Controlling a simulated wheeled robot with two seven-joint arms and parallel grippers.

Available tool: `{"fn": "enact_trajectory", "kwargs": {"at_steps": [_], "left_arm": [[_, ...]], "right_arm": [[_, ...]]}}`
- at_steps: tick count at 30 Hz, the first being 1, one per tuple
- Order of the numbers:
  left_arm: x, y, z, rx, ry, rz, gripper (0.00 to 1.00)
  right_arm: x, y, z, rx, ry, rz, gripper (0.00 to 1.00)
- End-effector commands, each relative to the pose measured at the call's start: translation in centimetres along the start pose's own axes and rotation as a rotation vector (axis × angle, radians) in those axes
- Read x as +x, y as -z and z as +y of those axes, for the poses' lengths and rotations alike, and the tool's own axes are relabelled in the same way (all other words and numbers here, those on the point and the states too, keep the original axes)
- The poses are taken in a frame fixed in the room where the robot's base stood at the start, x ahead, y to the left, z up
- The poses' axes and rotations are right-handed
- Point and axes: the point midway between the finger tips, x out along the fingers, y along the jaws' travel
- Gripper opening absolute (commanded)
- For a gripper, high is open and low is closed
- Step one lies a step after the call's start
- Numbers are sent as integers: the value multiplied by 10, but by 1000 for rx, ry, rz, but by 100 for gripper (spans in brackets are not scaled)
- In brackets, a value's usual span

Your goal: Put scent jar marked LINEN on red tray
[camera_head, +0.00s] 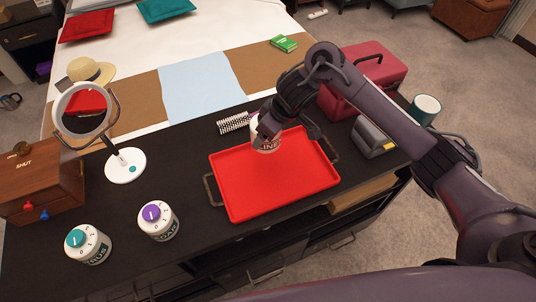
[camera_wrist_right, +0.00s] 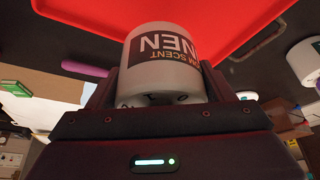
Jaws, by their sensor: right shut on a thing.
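The scent jar marked LINEN (camera_head: 266,146) is white with a dark label and is at the far part of the red tray (camera_head: 275,190) in the head view. My right gripper (camera_head: 278,122) is shut on the jar from behind and above. In the right wrist view the jar (camera_wrist_right: 165,70) sits between the fingers, its label reading upside down, with the red tray (camera_wrist_right: 190,15) beyond it. I cannot tell whether the jar touches the tray. The tray lies on the dark counter and is otherwise empty. My left gripper is not in view.
Two other scent jars, one with a teal dial (camera_head: 88,245) and one with a purple dial (camera_head: 158,220), stand left of the tray. A round mirror (camera_head: 124,165), wooden box (camera_head: 40,185), red case (camera_head: 365,80), grey device (camera_head: 373,138) and brush (camera_head: 233,122) are around it.

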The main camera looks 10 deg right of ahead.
Motion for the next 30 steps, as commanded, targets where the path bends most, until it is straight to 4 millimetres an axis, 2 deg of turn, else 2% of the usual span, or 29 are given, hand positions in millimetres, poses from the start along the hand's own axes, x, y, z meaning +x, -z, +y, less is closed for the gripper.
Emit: {"fn": "enact_trajectory", "kwargs": {"at_steps": [1, 3, 10, 16, 19, 30], "left_arm": [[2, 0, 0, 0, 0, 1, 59], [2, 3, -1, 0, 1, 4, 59], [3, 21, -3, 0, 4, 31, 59], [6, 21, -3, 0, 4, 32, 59], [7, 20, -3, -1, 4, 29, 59], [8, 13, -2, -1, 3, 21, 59]], "right_arm": [[12, -5, 0, 3, 2, -1, 47], [22, -10, 0, 2, 0, -1, 47], [42, -17, 0, 1, -1, 1, 47], [70, -28, 0, 1, 0, 0, 47], [76, -30, 0, 0, -1, 3, 47], [79, -32, 0, 1, -1, 3, 47]]}}
